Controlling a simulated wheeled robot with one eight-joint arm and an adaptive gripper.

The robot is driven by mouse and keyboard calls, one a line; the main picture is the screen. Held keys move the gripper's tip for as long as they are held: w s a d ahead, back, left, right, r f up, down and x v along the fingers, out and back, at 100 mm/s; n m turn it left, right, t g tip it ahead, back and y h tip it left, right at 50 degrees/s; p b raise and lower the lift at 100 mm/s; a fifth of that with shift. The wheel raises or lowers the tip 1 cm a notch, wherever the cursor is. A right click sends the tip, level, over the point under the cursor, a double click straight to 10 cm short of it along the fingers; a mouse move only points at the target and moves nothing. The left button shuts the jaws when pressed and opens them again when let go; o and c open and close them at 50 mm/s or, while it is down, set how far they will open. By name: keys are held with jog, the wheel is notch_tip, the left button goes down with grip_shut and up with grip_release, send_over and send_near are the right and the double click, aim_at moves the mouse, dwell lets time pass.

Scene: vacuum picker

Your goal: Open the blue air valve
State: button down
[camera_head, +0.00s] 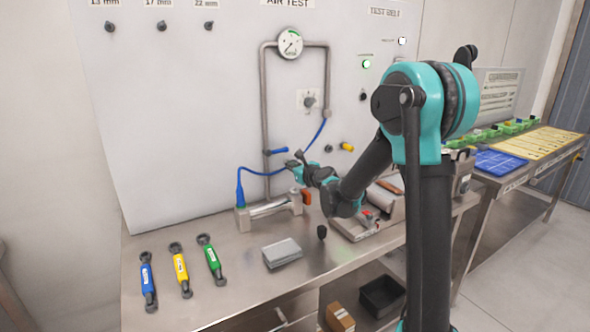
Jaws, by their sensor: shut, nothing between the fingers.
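The blue air valve (277,151) is a small blue lever on the left grey pipe, low on the white panel. The lever lies about level, pointing right from the vertical pipe. My gripper (291,164) is just below and to the right of the lever's free end in the picture. It looks shut, with nothing seen in it. The fingers are small here, and I cannot tell whether they touch the lever. A round gauge (290,43) sits at the top of the pipe loop.
Blue (148,281), yellow (180,269) and green (211,259) handled tools lie at left. A grey block (282,252) sits in front.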

jog(key=shift+s+r, duration=0.35)
jog(key=shift+r, duration=0.55)
jog(key=shift+s+r, duration=0.3)
jog(key=shift+r, duration=0.55)
